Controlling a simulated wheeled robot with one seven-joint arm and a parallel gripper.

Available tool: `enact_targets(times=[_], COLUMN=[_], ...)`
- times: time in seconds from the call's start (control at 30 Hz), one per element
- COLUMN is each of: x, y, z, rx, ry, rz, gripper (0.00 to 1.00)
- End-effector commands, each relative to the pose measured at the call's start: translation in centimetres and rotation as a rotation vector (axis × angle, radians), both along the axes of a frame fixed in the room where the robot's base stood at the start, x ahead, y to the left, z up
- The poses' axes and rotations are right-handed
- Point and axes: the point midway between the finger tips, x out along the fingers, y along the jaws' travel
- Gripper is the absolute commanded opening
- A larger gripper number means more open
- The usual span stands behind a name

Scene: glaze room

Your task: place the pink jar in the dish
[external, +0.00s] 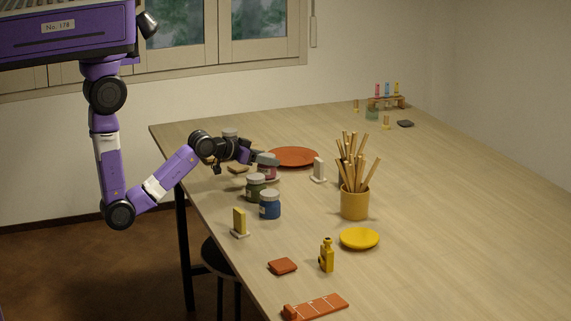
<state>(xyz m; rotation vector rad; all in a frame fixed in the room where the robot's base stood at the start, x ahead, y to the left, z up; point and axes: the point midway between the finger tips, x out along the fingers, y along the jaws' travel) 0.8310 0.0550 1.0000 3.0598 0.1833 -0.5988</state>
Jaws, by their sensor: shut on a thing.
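The pink jar (267,173) has a greyish lid and is near the left edge of the table, behind the green and blue jars. My gripper (262,158) is shut on it at its upper part, reaching in from the left. A pale rim shows just below the jar; I cannot tell whether the jar touches it. A flat orange-red dish (297,156) lies just behind and to the right of the jar. A yellow dish (360,238) lies farther front and right.
A green jar (256,188) and a blue jar (269,205) stand close in front. A small white stand (318,170) and an ochre pot of sticks (355,204) are to the right. A yellow bottle (327,256) stands in front.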

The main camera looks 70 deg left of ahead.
Motion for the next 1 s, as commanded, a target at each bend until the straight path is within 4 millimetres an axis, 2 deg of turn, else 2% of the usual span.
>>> enact_targets(times=[0.2,0.57,0.6,0.7,1.0], x=[0.0,0.0,0.0,0.0,0.0], y=[0.0,0.0,0.0,0.0,0.0], z=[0.1,-0.9,-1.0,-0.9,-0.8], rx=[0.000,0.000,0.000,0.000,0.000], ry=[-0.003,-0.002,0.000,0.000,-0.001], rz=[0.000,0.000,0.000,0.000,0.000], gripper=[0.00,0.00,0.54,0.72,0.72])
